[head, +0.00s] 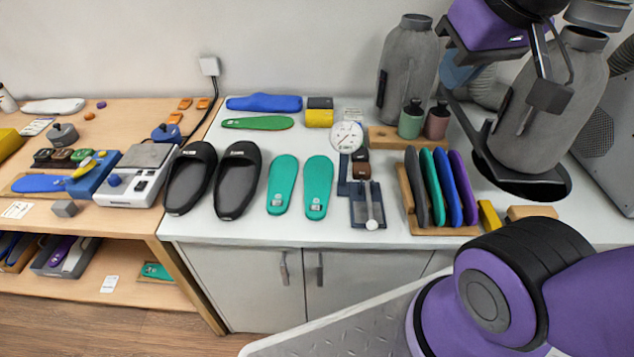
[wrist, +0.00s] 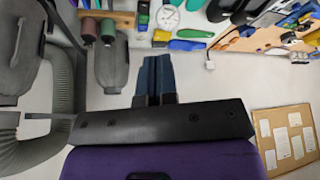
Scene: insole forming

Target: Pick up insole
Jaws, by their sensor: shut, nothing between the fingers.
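A teal pair of insoles, the left one (head: 283,184) and the right one (head: 317,187), lies flat on the white counter (head: 240,230). A wooden rack (head: 445,231) holds upright grey (head: 416,187), green (head: 433,187), blue (head: 447,187) and purple (head: 463,187) insoles. A green insole (head: 258,123) and a blue one (head: 264,103) lie at the back; they also show in the wrist view, green (wrist: 195,33) and blue (wrist: 187,45). My gripper (wrist: 155,62) is shut and empty, raised at the upper right in the head view, apart from every insole.
Black slides (head: 237,180), a gauge (head: 347,136) and a caliper (head: 371,210) lie on the counter. Large grey bottles (head: 408,70) and a hose stand near my gripper. A wooden bench (head: 90,215) at left is crowded. The counter's front strip is mostly clear.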

